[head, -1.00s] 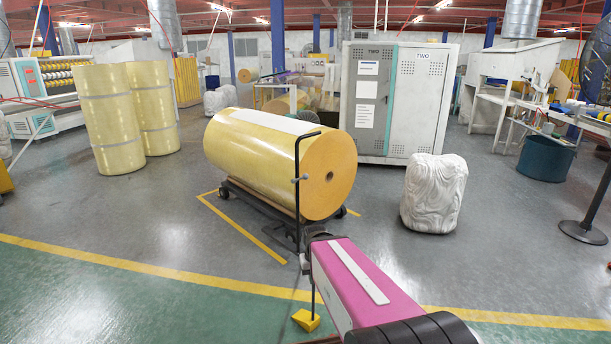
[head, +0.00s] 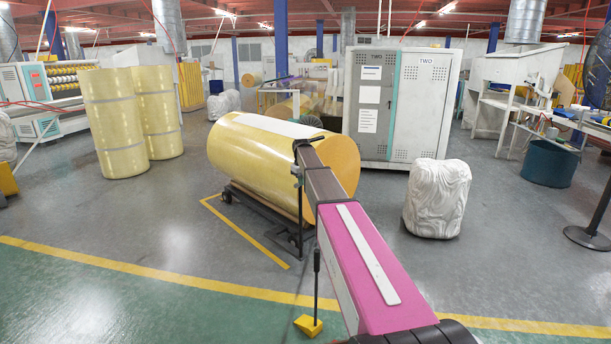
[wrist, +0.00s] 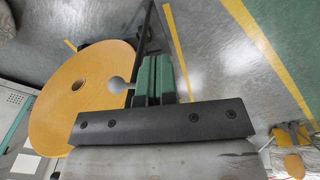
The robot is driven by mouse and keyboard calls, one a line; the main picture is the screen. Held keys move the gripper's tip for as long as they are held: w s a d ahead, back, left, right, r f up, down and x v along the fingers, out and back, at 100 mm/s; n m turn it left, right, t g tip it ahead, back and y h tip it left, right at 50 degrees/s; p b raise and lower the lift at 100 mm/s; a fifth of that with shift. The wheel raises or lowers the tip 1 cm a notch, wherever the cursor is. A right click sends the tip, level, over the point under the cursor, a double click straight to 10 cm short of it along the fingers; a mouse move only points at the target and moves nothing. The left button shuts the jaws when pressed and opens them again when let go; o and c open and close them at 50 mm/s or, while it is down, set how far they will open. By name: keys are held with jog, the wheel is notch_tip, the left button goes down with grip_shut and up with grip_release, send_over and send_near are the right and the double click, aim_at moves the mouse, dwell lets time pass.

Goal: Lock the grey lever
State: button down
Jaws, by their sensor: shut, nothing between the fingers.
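The grey lever shows in the wrist view as a light grey rounded knob (wrist: 118,85) just left of my gripper (wrist: 155,62). My gripper's two green fingers are closed together and hold nothing. The knob lies close beside the left finger; I cannot tell whether they touch. A dark bar (wrist: 147,30) runs past the fingertips. In the head view the lever's black upright post (head: 299,215) stands at the front of the roll cart, and my arm covers its upper part and the knob.
The large yellow tape roll (head: 255,160) lies on a low black cart (head: 262,215); its end face (wrist: 65,95) is left of my fingers. A yellow block with a black rod (head: 310,324) stands on the floor in front. A white wrapped bundle (head: 437,198) is to the right.

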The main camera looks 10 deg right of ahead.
jog(key=w+d+r+n, duration=0.1)
jog(key=w+r, duration=1)
jog(key=w, duration=0.2)
jog(key=shift+w+d, duration=0.25)
jog(key=shift+w+d+f, duration=0.1)
jog(key=shift+d+f, duration=0.35)
jog(key=shift+f, duration=1.75)
jog(key=shift+s+d+f, duration=0.1)
jog(key=shift+d+f, duration=0.3)
jog(key=shift+f, duration=1.75)
jog(key=shift+w+d+f, duration=0.1)
jog(key=shift+d+f, duration=0.35)
jog(key=shift+f, duration=1.75)
jog(key=shift+s+d+f+t, duration=0.2)
jog(key=shift+s+f+t, duration=0.1)
jog(key=shift+t, duration=0.1)
